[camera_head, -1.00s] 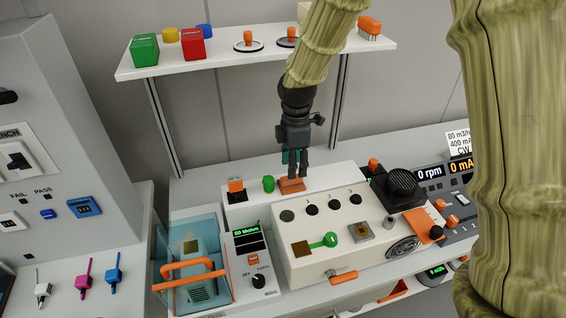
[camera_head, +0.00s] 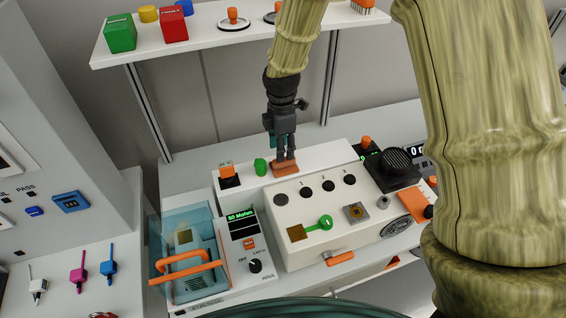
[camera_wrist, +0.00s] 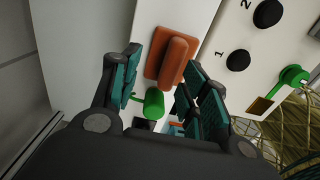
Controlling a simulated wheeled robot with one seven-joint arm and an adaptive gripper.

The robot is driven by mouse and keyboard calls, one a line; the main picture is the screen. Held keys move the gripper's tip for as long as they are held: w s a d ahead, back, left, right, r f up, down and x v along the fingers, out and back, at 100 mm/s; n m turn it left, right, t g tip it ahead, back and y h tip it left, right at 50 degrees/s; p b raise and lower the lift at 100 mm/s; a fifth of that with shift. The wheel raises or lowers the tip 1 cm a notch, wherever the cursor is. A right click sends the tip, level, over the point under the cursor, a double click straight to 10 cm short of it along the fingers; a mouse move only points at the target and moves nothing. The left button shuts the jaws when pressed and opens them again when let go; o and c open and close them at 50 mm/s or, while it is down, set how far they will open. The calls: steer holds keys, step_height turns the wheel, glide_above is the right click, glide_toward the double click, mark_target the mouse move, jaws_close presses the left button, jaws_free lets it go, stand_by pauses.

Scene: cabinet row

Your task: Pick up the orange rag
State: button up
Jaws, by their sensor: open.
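The orange rag (camera_head: 285,168) lies on the white ledge behind the beige panel box, as a flat pad with a rounded ridge on top. It also shows in the wrist view (camera_wrist: 173,60), just ahead of the fingertips. My gripper (camera_head: 284,157) points down right above the rag. In the wrist view my gripper (camera_wrist: 162,70) is open, with teal-padded fingers on both sides and the ridge roughly between their tips. I cannot tell whether the fingers touch the rag.
A green knob (camera_head: 260,167) stands just left of the rag and shows near the left finger in the wrist view (camera_wrist: 154,103). The beige box (camera_head: 290,215) with dark round sockets is in front. A black round device (camera_head: 396,160) stands to the right. A white shelf (camera_head: 205,42) hangs above.

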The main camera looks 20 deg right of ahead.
mark_target(284, 164)
steer(key=shift+s+f, duration=0.25)
steer(key=shift+s, duration=0.05)
steer(key=shift+s+d+f+p, duration=0.15)
steer(key=shift+s+f+p, duration=0.35)
steer(key=shift+s+p, duration=0.25)
steer(key=shift+w+f, duration=0.25)
steer(key=shift+f, duration=0.45)
steer(key=shift+w+f, duration=0.2)
steer(key=shift+f, duration=0.45)
steer(key=shift+s+r, duration=0.25)
steer(key=shift+s, duration=0.05)
steer(key=shift+w+f, duration=0.2)
steer(key=c, duration=0.9)
steer(key=shift+s+r, duration=0.1)
steer(key=shift+r, duration=0.05)
jaws_close()
